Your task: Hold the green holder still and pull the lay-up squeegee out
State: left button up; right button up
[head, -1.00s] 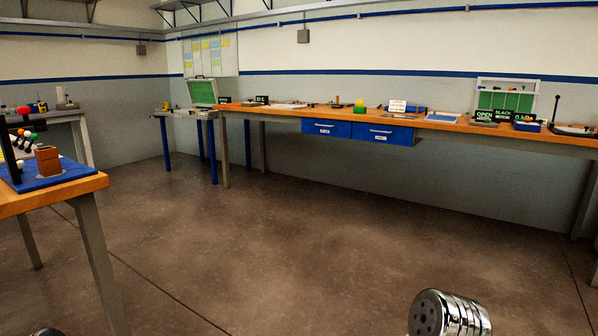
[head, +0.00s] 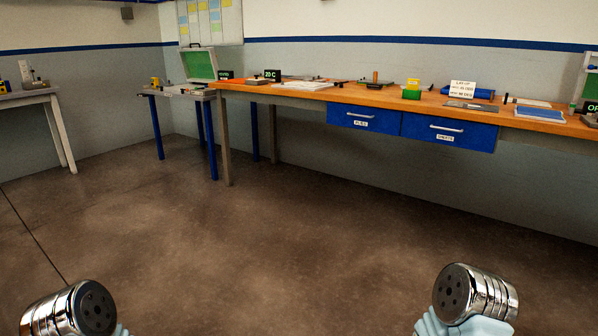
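A small green block, likely the green holder (head: 411,94), sits on the long wooden bench against the back wall, right of centre in the head view. A yellow piece, perhaps the lay-up squeegee (head: 413,83), shows just above or behind it; at this distance I cannot tell whether it sits in the holder. Both are well away from me across the floor. Chrome and pale parts of my two arms show at the bottom left and bottom right. Neither gripper's fingers are in view.
The wooden bench (head: 560,122) has two blue drawers (head: 448,131) under its front edge. A white sign (head: 462,88) and a blue-framed tray (head: 540,113) stand right of the green block. A smaller table (head: 180,95) stands left. The floor (head: 260,240) ahead is clear.

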aim_at(412, 83)
jog(key=i+z, duration=0.15)
jog(key=i, duration=0.6)
jog(key=i+j+z, duration=0.1)
jog(key=i, duration=0.65)
jog(key=j, duration=0.1)
